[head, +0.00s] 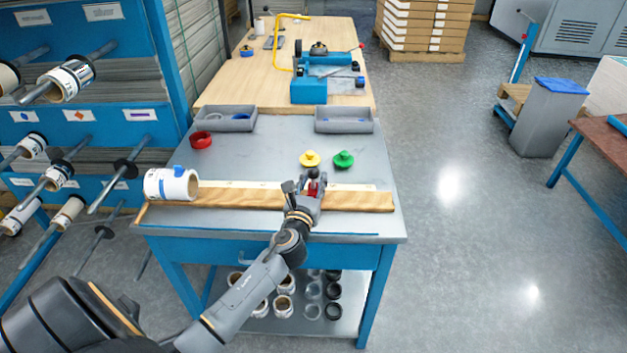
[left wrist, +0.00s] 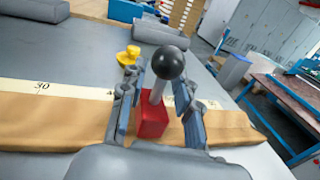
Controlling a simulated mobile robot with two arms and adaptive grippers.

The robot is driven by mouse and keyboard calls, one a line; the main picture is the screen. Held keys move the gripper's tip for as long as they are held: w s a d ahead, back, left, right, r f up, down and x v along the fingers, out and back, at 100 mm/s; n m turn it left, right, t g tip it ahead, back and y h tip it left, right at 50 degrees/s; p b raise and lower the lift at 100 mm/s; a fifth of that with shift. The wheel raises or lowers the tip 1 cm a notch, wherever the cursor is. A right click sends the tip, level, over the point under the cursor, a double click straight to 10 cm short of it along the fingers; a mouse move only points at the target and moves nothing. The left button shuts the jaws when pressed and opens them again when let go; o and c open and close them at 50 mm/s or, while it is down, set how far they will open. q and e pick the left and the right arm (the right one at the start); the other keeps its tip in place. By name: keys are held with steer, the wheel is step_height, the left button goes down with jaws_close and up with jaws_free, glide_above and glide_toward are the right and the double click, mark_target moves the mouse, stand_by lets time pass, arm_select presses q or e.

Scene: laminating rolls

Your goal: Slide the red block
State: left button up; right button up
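The red block (left wrist: 152,120) has a grey stem with a black ball knob (left wrist: 169,62) on top. It sits at the ruled strip (left wrist: 70,92) and brown wooden-looking bar (left wrist: 60,120) on the grey table. In the head view only a little of the red block (head: 313,174) shows between the fingers. My left gripper (left wrist: 160,105) has one finger on each side of the block and stem, with a visible gap at the right finger. It looks open. My right gripper is not seen in either view.
A white roll (head: 171,184) lies at the bar's left end. A yellow knob (head: 310,159) and a green knob (head: 344,159) stand just behind the bar. A red ring (head: 201,140) and grey trays (head: 225,119) are farther back. The table's front right is clear.

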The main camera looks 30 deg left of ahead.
arm_select(q)
jaws_close()
steer(key=s+a, duration=0.2)
steer(key=a, duration=0.1)
steer(key=s+a+p, duration=0.1)
steer(key=a, duration=0.1)
steer(key=shift+s+a, duration=0.1)
steer(key=shift+a, duration=0.1)
jaws_free()
steer(key=shift+d, duration=0.1)
steer(key=shift+s, duration=0.1)
steer(key=v, duration=1.2)
stand_by(0.3)
